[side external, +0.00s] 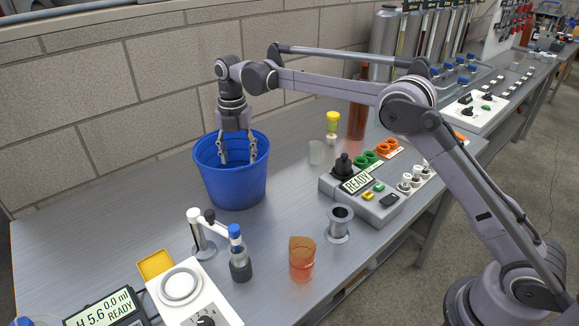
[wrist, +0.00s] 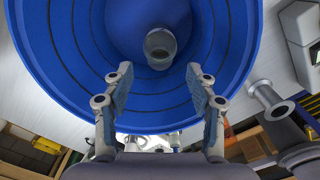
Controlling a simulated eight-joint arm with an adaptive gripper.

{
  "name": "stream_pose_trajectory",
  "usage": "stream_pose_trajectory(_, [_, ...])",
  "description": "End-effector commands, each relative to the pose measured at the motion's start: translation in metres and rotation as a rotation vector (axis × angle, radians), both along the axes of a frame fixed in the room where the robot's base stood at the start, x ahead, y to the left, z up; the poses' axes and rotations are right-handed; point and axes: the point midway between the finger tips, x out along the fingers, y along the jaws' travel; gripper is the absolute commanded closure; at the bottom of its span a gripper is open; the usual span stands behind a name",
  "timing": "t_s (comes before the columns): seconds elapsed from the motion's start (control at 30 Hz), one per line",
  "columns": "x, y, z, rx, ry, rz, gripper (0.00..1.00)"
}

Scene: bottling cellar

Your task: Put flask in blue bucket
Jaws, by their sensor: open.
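The blue bucket (side external: 232,185) stands upright on the grey bench near the wall. It fills much of the wrist view (wrist: 60,60), seen from above with its ridged inside wall. My gripper (side external: 238,157) points down into the bucket's mouth, its fingertips below the rim. In the wrist view my gripper (wrist: 157,82) has its two fingers spread apart with nothing between them. A small clear, greyish glass vessel, which looks like the flask (wrist: 160,47), lies inside the bucket beyond the fingertips. The bucket wall hides it from the side view.
A blue-capped bottle (side external: 239,258), an orange beaker (side external: 302,258) and a grey metal spool (side external: 339,223) stand in front of the bucket. A clear cup (side external: 316,152) and a yellow-topped item (side external: 333,124) stand to its right, near a READY console (side external: 372,192). Bench left of the bucket is bare.

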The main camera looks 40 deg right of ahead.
Motion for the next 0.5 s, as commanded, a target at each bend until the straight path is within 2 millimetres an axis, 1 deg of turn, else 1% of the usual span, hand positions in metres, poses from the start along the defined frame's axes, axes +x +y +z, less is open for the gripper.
stream_pose_trajectory(0.03, [0.000, 0.000, 0.005, 0.000, 0.000, 0.000, 0.42])
stream_pose_trajectory(0.17, [-0.001, -0.001, 0.013, 0.000, -0.001, -0.005, 0.42])
stream_pose_trajectory(0.27, [-0.004, -0.003, 0.022, 0.002, -0.012, -0.045, 0.42])
stream_pose_trajectory(0.37, [-0.012, -0.009, 0.035, 0.008, -0.034, -0.135, 0.42])
stream_pose_trajectory(0.5, [-0.030, -0.021, 0.059, 0.026, -0.080, -0.322, 0.42])
